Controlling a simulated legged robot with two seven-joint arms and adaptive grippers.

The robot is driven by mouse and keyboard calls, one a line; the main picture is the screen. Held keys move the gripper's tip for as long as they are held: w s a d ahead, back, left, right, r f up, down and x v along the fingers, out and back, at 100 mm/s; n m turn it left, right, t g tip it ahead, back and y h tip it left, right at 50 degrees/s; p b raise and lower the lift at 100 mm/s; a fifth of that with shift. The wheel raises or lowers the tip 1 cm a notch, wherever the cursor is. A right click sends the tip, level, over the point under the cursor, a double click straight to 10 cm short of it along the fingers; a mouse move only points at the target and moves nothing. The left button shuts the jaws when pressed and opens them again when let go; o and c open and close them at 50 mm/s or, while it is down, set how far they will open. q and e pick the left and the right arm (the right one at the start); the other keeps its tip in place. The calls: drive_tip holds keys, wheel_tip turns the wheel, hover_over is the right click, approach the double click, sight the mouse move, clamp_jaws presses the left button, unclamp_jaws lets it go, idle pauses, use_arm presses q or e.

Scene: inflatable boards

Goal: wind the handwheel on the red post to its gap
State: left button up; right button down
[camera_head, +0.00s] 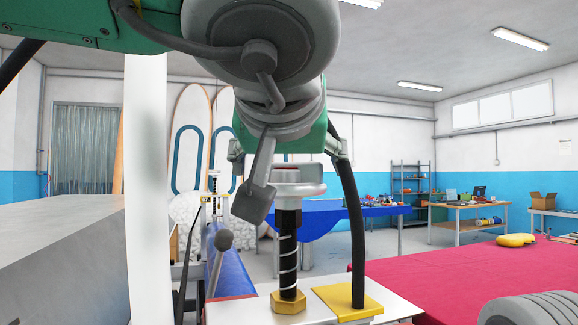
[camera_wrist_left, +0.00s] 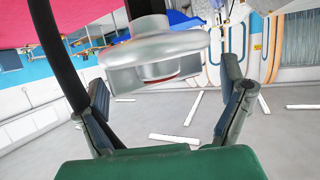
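A silver handwheel (camera_head: 292,190) sits on top of an upright black post with a pale spiral stripe (camera_head: 288,240). A gold hexagonal nut (camera_head: 289,301) is at the post's foot. In the left wrist view the wheel (camera_wrist_left: 160,50) lies between the spread fingers of my left gripper (camera_wrist_left: 165,88). I cannot tell whether the fingers touch it. My right gripper is not in view.
A black curved bar (camera_head: 354,225) runs beside the post down to a yellow plate (camera_head: 340,299). A ball-ended lever (camera_head: 222,240) stands left of the post. A red surface (camera_head: 470,280) lies at right, a blue roll (camera_head: 230,270) behind, and a white column (camera_head: 147,190) at left.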

use_arm(q)
drive_tip(key=shift+w+d, duration=0.15)
drive_tip(key=shift+d, duration=0.25)
drive_tip(key=c, duration=0.7)
drive_tip(key=shift+a+f, duration=0.1)
drive_tip(key=shift+c, duration=1.3)
drive_tip(key=shift+w+a, duration=0.1)
drive_tip(key=shift+a, duration=0.45)
drive_tip(key=c, duration=0.4)
drive_tip(key=shift+s, duration=0.2)
drive_tip(key=c, duration=0.4)
drive_tip(key=shift+s+d, duration=0.1)
drive_tip(key=shift+d, duration=0.25)
drive_tip(key=shift+a, duration=0.1)
drive_tip(key=shift+c, duration=0.2)
drive_tip(key=shift+a, duration=0.1)
drive_tip(key=shift+r, duration=0.2)
drive_tip(key=o, duration=2.1)
drive_tip(key=shift+f, duration=0.15)
